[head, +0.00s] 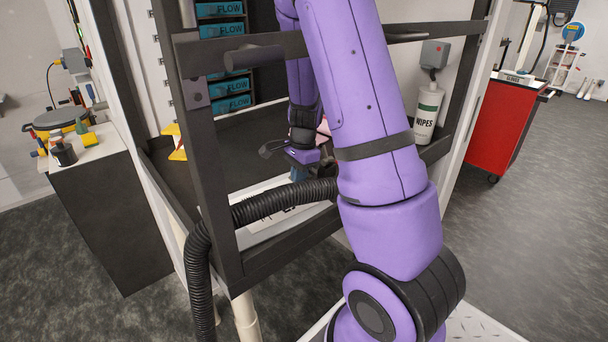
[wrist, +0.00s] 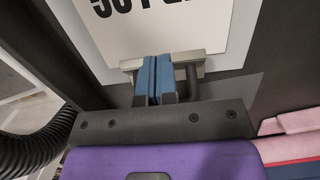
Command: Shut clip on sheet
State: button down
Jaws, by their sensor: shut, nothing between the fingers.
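A white sheet (wrist: 165,25) with large black print lies flat in the wrist view. In the head view my gripper (head: 300,172) is low inside the bench frame, above the sheet (head: 262,232), which the hose and arm partly cover.
A black ribbed hose (head: 275,203) crosses the front opening, and also shows in the wrist view (wrist: 35,150). A wipes bottle (head: 428,115) stands right, blue boxes (head: 222,65) back left. Pink material (wrist: 290,122) lies right of my gripper.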

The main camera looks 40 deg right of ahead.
aim_at(293, 196)
jog(key=shift+w+a+f, duration=0.1)
jog(key=shift+a+f, duration=0.75)
jog(key=shift+s+a+f, duration=0.2)
jog(key=shift+a+f, duration=0.1)
jog(key=shift+f, duration=0.05)
jog(key=shift+r, duration=0.1)
